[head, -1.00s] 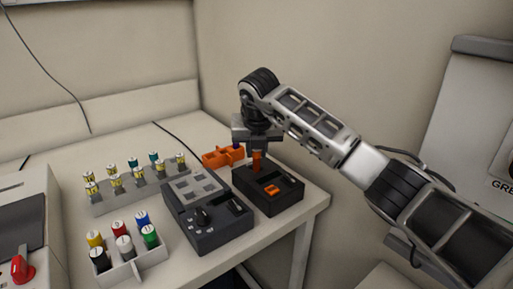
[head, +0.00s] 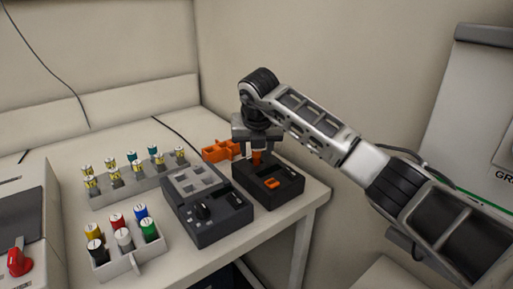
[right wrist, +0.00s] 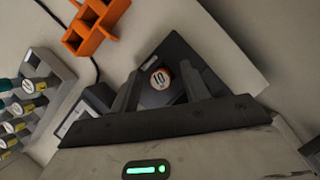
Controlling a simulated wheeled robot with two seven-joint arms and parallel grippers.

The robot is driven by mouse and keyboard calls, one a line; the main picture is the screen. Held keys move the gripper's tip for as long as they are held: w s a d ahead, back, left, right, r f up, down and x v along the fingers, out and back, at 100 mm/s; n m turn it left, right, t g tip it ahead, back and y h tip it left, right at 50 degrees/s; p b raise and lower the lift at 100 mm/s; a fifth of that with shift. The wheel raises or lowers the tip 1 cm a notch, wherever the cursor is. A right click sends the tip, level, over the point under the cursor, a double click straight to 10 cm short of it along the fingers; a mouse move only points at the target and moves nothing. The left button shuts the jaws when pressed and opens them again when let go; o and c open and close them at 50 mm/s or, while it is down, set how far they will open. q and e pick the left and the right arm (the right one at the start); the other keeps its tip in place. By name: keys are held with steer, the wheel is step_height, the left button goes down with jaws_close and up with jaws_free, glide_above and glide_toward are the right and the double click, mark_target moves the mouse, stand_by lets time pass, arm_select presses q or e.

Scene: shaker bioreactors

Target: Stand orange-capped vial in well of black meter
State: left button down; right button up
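The orange-capped vial (head: 257,157) stands upright at the back part of the black meter (head: 284,197), apparently in its well; its lower part is hidden. My right gripper (head: 257,150) is right above the meter, pointing down with its fingers around the vial. In the right wrist view, the round cap (right wrist: 160,78), marked 10, lies between the two spread fingers, with a gap on each side. The dark meter (right wrist: 180,55) shows behind it. My left gripper is not in view.
An orange rack (head: 218,151) stands just left of my right gripper. A dark grey device (head: 209,230) sits left of the meter. A grey rack (head: 130,190) of yellow-labelled vials and a white tray (head: 127,262) of coloured-cap vials stand farther left.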

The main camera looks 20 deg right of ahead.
stand_by(0.4)
steer(key=shift+r+p, duration=1)
steer(key=shift+r, duration=0.55)
steer(key=shift+r+p, duration=1.25)
steer(key=shift+r, duration=0.75)
steer(key=shift+f, duration=0.15)
